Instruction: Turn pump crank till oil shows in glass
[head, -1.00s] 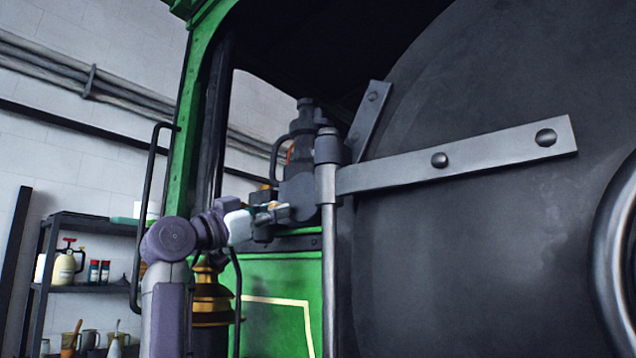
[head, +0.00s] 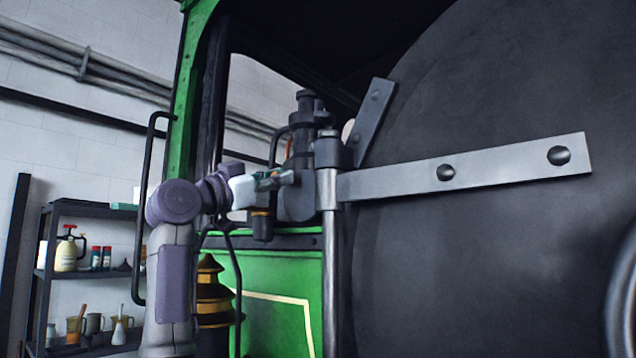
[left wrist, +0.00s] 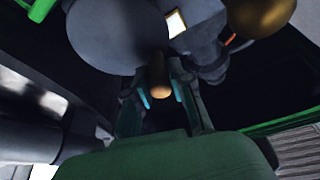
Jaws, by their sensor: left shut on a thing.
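The dark grey pump (head: 305,150) stands on the green panel's top edge, left of the hinge post in the head view. My left gripper (head: 284,178) is against its left side. In the left wrist view, my left gripper (left wrist: 160,98) is shut on a short brown crank handle (left wrist: 158,68), which sticks out from a round grey disc (left wrist: 112,35). A small pale lit square (left wrist: 176,23) shows beside the disc; I cannot tell whether it is the glass or whether oil shows in it. My right gripper is not in view.
A large dark round boiler front (head: 480,240) with a grey strap hinge (head: 470,167) fills the right. A black grab rail (head: 142,210) and a brass-and-black lantern (head: 212,295) are close to my left arm. A shelf (head: 90,277) with cans stands at left.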

